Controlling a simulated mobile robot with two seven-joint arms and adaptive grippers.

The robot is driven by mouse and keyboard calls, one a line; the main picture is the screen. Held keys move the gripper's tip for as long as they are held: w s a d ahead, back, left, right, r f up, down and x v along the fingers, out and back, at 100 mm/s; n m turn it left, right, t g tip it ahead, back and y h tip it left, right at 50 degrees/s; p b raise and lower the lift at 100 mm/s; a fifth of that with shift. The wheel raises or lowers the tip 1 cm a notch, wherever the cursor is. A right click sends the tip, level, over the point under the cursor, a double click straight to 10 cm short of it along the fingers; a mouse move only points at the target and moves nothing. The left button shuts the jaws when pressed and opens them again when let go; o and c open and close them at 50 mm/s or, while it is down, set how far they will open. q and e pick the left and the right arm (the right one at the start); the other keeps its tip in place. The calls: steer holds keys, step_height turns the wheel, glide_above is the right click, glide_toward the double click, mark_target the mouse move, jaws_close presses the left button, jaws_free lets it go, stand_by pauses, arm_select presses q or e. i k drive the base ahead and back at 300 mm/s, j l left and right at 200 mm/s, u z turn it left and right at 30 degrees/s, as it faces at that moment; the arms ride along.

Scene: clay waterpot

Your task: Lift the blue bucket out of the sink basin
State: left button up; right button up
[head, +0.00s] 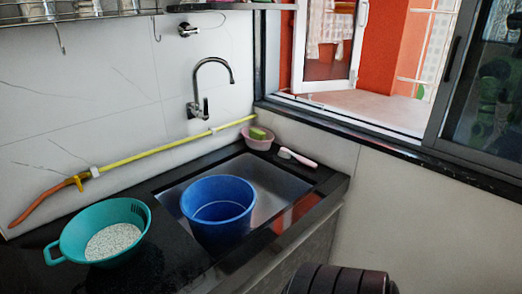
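The blue bucket (218,212) stands upright in the sink basin (282,186), toward its left side. The bucket hides part of the basin floor and the left part of the basin. No handle shows clearly on it. Neither of my grippers is in view, and nothing is seen touching the bucket.
A teal colander (72,240) with white grains sits left of the sink. A pink bowl (257,143) with a green item and a brush (298,158) lie behind the basin. A wall faucet (213,75) reaches over the back. A yellow hose (160,150) runs along the wall.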

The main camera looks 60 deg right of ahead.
mark_target(218, 210)
steer(key=z, duration=1.55)
steer(key=i+j, duration=0.05)
